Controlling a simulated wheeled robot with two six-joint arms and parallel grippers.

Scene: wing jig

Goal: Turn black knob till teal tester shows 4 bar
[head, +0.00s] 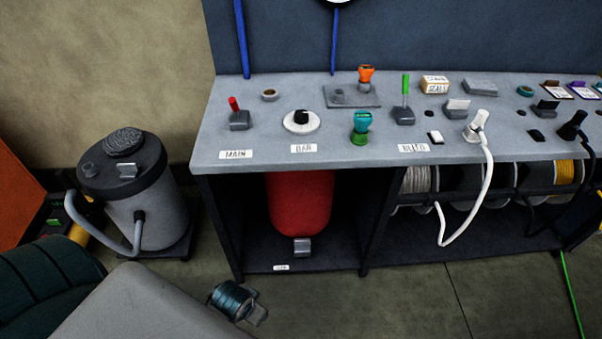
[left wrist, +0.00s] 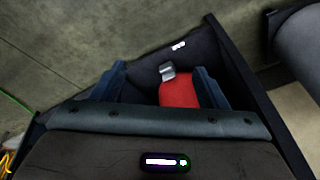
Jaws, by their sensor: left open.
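The black knob (head: 301,117) sits on a round white dial plate on the bench top, behind a label that seems to read BAR. No gripper touches it. A teal-topped piece with a green base (head: 361,123), apparently the teal tester, stands upright to its right. I can read no pressure on it. My left gripper (left wrist: 159,68) is open and empty in the left wrist view, its dark blue fingers apart. Between and beyond them are a red tank (left wrist: 177,94) and its grey tab. My right gripper is not in view.
The bench (head: 225,158) also carries a red lever (head: 234,105), an orange-topped piece (head: 365,73), a green lever (head: 405,84) and a white plug (head: 477,122) with cable. A grey canister (head: 150,210) stands left of the bench. A round white-faced thing is cut off at the top.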

